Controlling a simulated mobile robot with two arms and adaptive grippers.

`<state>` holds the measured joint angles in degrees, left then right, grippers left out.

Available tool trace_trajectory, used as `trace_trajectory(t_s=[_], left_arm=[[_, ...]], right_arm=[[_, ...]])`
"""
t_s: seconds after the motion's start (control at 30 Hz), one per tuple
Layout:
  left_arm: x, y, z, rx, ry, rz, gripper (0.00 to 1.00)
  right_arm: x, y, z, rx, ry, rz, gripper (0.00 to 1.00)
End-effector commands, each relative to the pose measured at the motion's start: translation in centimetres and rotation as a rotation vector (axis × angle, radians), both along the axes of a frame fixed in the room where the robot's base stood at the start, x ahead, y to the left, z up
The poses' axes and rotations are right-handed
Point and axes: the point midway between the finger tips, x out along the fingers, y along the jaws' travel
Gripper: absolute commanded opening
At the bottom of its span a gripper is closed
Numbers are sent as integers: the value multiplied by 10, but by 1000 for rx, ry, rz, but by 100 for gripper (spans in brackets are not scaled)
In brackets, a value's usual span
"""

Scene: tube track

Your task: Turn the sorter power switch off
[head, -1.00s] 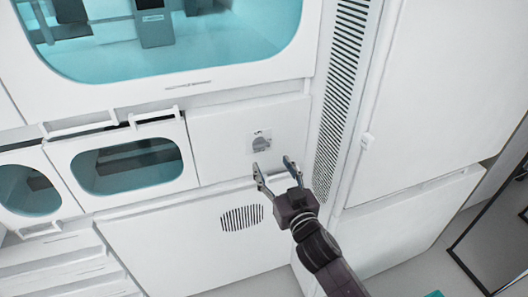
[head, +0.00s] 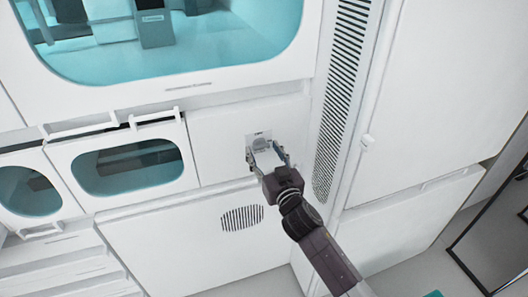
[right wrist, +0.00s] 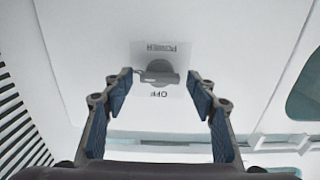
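The sorter power switch (head: 261,143) is a grey round knob on a pale label plate on the white machine panel. In the right wrist view the knob (right wrist: 159,72) shows a raised grip lying sideways, with "POWER" and "OFF" lettering upside down above and below it. My right gripper (head: 268,158) is open at the panel, its fingers partly covering the plate. In the right wrist view its blue-padded fingertips (right wrist: 160,78) stand on either side of the knob with gaps; whether they touch it I cannot tell. My left gripper is not in view.
A small windowed door (head: 127,166) with a bar handle is left of the switch. A slatted vent strip (head: 343,95) runs to its right, and a round grille (head: 242,218) is below. A large window (head: 170,45) is above. The panel around the switch is clear.

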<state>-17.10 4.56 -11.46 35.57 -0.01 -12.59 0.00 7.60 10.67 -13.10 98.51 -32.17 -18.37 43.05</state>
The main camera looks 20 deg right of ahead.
Motion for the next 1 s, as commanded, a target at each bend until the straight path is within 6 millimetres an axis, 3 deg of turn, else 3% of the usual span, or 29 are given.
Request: trace_trajectory(t_s=[0.03,0.33,0.67,1.0], left_arm=[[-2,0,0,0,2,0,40],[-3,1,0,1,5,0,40],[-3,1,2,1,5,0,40],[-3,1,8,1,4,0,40]], right_arm=[[0,0,0,0,0,0,44],[0,0,0,0,0,0,14],[0,0,0,-54,-1,0,14],[0,0,0,-299,-9,0,14]])
